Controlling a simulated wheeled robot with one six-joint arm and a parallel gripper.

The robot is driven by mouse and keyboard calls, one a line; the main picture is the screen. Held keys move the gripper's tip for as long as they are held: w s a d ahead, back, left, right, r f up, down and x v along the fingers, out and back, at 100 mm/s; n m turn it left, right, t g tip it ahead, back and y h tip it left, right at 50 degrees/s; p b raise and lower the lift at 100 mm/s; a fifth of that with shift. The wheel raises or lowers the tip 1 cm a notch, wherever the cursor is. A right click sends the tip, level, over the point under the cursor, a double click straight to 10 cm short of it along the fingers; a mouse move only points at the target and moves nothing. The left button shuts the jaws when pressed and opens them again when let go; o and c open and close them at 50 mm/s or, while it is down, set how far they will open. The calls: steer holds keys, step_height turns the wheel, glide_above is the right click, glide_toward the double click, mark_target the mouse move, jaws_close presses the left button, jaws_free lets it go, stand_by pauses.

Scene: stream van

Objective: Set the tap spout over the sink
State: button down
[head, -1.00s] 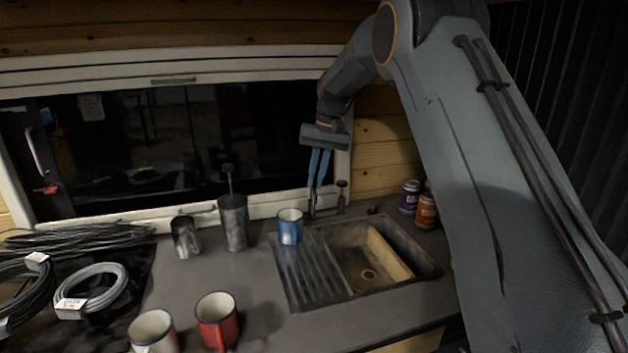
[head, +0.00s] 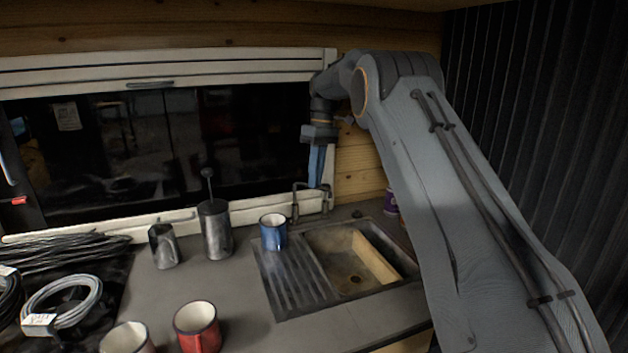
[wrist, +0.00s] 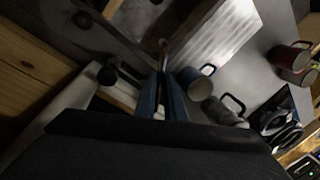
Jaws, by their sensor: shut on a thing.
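The metal tap (head: 296,208) stands at the back edge of the sink unit. Its spout reaches left along that edge, behind the ribbed drainer, not over the bowl of the sink (head: 385,243). My gripper (head: 315,186) points down at the tap from above, its blue fingers shut on the spout. In the wrist view the fingers (wrist: 161,76) are close together, with a thin piece of the spout (wrist: 163,46) showing at their tips. The exact contact is small and dark.
A blue mug (head: 273,234) stands on the drainer's back left corner, close to the spout. A metal canister (head: 215,232) and jug (head: 164,247) stand left of it. A purple can (head: 390,202) is right of the sink.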

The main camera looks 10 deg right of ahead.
steer(key=shift+w+d+r+n, duration=0.1)
steer(key=shift+w+n, duration=0.15)
steer(key=shift+n, duration=0.15)
steer(key=c, duration=1.8)
jaws_free()
steer(key=shift+w+d+r+b, duration=0.2)
steer(key=shift+r+b, duration=0.1)
steer(key=shift+r, duration=0.95)
steer(key=shift+w+d+r+b, duration=0.15)
steer(key=shift+r+b, duration=0.15)
steer(key=shift+r, duration=1)
steer(key=shift+w+d+r+b, duration=0.2)
steer(key=shift+r+b, duration=0.1)
steer(key=shift+r, duration=0.95)
steer(key=shift+s, duration=0.15)
